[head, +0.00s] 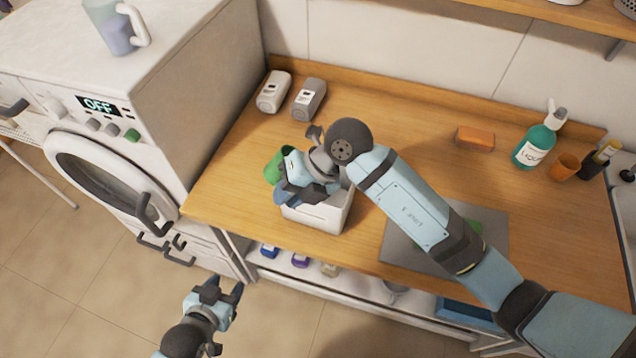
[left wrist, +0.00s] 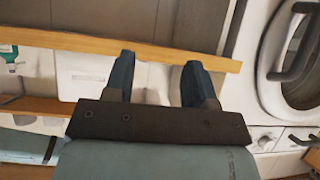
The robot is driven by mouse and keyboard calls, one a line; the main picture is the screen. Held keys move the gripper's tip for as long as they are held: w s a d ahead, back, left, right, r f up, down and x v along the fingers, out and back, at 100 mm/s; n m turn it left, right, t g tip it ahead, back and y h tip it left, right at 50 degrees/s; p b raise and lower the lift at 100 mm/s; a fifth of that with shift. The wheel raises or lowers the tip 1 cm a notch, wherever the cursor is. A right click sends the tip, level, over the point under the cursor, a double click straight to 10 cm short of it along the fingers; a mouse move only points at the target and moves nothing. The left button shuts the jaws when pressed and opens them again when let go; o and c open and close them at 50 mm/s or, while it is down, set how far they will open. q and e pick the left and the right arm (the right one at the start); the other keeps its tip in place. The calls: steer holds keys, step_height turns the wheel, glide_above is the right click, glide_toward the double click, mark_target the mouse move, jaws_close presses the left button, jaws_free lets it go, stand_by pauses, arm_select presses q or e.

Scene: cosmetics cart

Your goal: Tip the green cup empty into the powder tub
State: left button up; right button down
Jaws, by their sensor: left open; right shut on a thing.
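The green cup (head: 274,169) is held by my right gripper (head: 286,177), which is shut on it. The cup looks tilted, above the left part of the white powder tub (head: 322,216). My gripper and wrist hide part of the cup and much of the tub's opening, so I cannot see the contents of either. The tub stands near the front edge of the wooden counter. My left gripper (head: 224,291) is open and empty, low in front of the counter; its two fingers also show apart in the left wrist view (left wrist: 158,75).
The washing machine (head: 170,90) stands left, with a mug (head: 112,28) on top. On the counter (head: 400,120) are two small bottles (head: 273,92) (head: 308,99), an orange block (head: 475,138), a teal pump bottle (head: 533,148) and a grey mat (head: 400,245). Small containers (head: 300,260) sit on the lower shelf.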

steer(key=shift+d+f+y+b, duration=0.1)
steer(key=shift+f+y+b, duration=0.3)
steer(key=shift+y+b, duration=0.3)
steer(key=shift+r, duration=0.15)
arm_select(q)
steer(key=shift+w+d+f+h+b, duration=0.2)
steer(key=shift+w+d+f, duration=0.1)
steer(key=shift+f, duration=0.3)
steer(key=shift+w+d+f+h+b, duration=0.1)
steer(key=shift+w+d+f+b, duration=0.15)
steer(key=shift+f, duration=0.35)
steer(key=shift+s, duration=0.15)
steer(key=shift+f, duration=0.15)
arm_select(e)
steer(key=shift+r+y, duration=0.1)
steer(key=shift+y, duration=0.2)
steer(key=shift+g+y+b, duration=0.3)
steer(key=shift+y+b, duration=0.1)
steer(key=shift+b, duration=0.5)
steer(key=y+b, duration=0.2)
steer(key=b, duration=0.2)
steer(key=shift+f, duration=0.4)
arm_select(q)
step_height(320, 180, down, 7)
steer(key=shift+b, duration=0.4)
arm_select(e)
steer(key=shift+d+r+g, duration=0.1)
steer(key=shift+r+g, duration=0.2)
